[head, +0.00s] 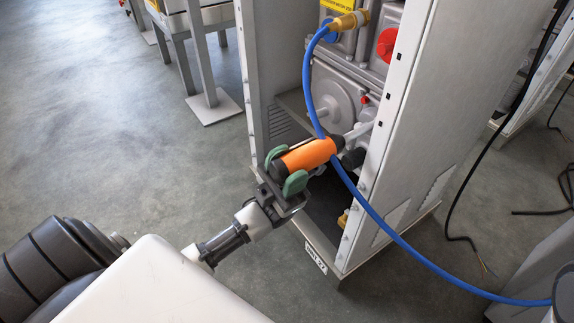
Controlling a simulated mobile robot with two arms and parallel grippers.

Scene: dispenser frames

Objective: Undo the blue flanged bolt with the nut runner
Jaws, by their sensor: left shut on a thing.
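My left gripper (285,170), with green finger pads, is shut on the orange and black nut runner (308,154). It holds the tool at the open front of a grey dispenser cabinet. The tool's dark nose points up and right, towards the grey parts inside. I cannot make out the blue flanged bolt, and whether the nose touches anything is unclear. My right gripper is not in view.
A blue hose (411,251) runs from a brass fitting (347,22) down past the tool to the lower right. The cabinet's side panel (428,110) stands close right of the tool. A black cable hangs farther right. The floor (110,130) at left is clear.

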